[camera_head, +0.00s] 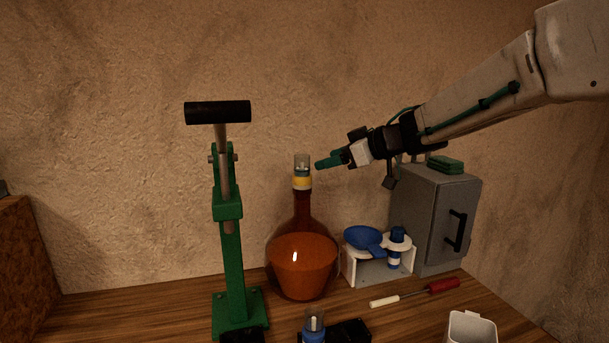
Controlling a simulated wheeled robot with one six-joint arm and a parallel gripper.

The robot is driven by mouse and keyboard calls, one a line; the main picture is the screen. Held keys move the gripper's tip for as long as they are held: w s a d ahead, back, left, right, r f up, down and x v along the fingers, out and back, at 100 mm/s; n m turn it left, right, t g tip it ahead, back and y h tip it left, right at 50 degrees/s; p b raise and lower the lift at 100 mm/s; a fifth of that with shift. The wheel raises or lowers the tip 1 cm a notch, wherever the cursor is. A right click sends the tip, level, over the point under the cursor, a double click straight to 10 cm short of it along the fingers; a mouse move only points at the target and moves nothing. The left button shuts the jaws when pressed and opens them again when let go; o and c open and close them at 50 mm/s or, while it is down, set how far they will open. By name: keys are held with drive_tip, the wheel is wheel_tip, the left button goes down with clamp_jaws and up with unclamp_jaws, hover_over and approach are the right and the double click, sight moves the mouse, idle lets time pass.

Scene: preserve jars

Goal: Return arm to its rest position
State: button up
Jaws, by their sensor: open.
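My arm reaches in from the upper right. My gripper (329,162) points left, with green fingertips, and its jaws are open and empty. It is in the air just right of the top of an amber round flask (302,262). The flask has a yellow-banded neck with a clear cap-like piece (302,162) on top. My fingertips appear close to this piece but a small gap shows between them.
A green lever press (231,240) with a black handle stands left. A white stand (366,268) holds a blue funnel (364,237). A grey cabinet (425,222) stands behind. A brown block (18,265) is far left.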

drive_tip(key=w+d+f+m+t+h, duration=0.1)
drive_tip(key=w+d+m+t+h, duration=0.15)
drive_tip(key=d+t+h, duration=0.2)
drive_tip(key=s+d+f+m+h, duration=0.1)
drive_tip(key=s+d+m+h, duration=0.15)
drive_tip(key=d, duration=0.35)
drive_tip(key=s+d+f+m+h, duration=0.1)
drive_tip(key=s+d+m+h, duration=0.1)
drive_tip(key=d+h, duration=0.3)
drive_tip(key=s+d+f+m+g+h, duration=0.25)
drive_tip(key=s+d+f+g, duration=0.2)
drive_tip(key=s, duration=0.55)
drive_tip(key=s+a+f+g+y, duration=0.1)
drive_tip(key=s+a+f+g, duration=0.1)
drive_tip(key=s, duration=0.8)
drive_tip(key=s+a+f+m+g+y, duration=0.1)
drive_tip(key=s+a+f+g+y, duration=0.1)
drive_tip(key=s, duration=0.8)
drive_tip(key=s+a+f+m+g+y, duration=0.1)
drive_tip(key=s+a+f+g, duration=0.1)
drive_tip(key=s, duration=0.7)
drive_tip(key=shift+s+a+f+g, duration=0.2)
drive_tip(key=shift+s+a+g, duration=0.15)
drive_tip(key=shift+g, duration=0.25)
